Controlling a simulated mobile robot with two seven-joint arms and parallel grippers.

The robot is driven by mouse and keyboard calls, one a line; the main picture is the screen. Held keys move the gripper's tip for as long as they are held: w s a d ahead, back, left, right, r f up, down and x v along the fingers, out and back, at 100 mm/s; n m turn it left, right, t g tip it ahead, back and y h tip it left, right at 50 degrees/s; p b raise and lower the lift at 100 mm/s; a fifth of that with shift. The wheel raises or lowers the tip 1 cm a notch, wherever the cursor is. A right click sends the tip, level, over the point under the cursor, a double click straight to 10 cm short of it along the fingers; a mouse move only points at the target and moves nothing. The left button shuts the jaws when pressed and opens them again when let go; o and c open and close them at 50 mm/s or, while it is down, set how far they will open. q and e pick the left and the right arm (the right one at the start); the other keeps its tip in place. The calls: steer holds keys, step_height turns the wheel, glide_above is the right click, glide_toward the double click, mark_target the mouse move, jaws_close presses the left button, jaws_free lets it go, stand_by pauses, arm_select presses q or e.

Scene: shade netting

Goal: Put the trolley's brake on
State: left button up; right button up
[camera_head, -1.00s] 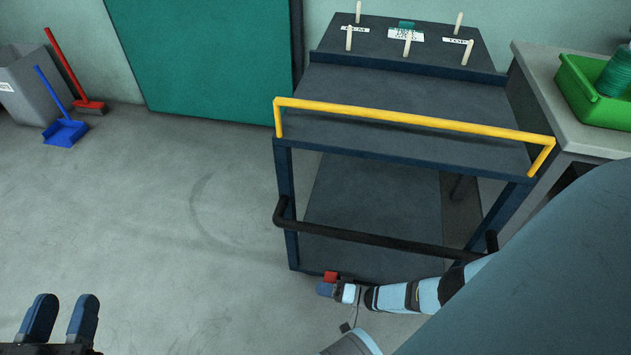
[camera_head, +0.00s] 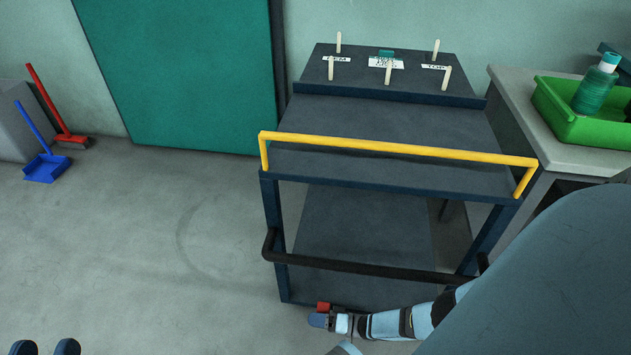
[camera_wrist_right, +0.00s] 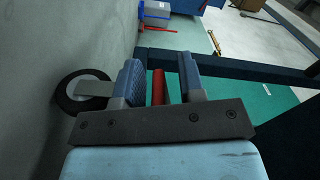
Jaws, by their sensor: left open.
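The dark blue trolley (camera_head: 400,178) has a yellow rail (camera_head: 395,151) and a black handle bar (camera_head: 370,270) across its near end. A red brake lever (camera_head: 323,307) shows low at its near left corner. My right gripper (camera_head: 317,320) is down at this lever. In the right wrist view the red lever (camera_wrist_right: 158,87) lies between the two blue fingers of my right gripper (camera_wrist_right: 160,68), with small gaps beside it. A wheel (camera_wrist_right: 84,90) is left of the fingers. My left gripper (camera_head: 44,348) is open and empty, only its fingertips showing at the bottom left.
A grey side table (camera_head: 510,105) with a green tray (camera_head: 565,120) and a bottle stands right of the trolley. The floor (camera_head: 150,250) left of the trolley is clear.

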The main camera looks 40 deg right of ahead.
steer(key=v, duration=1.3)
steer(key=shift+s+d+p, duration=0.2)
steer(key=shift+d+p, duration=0.05)
steer(key=shift+p, duration=0.05)
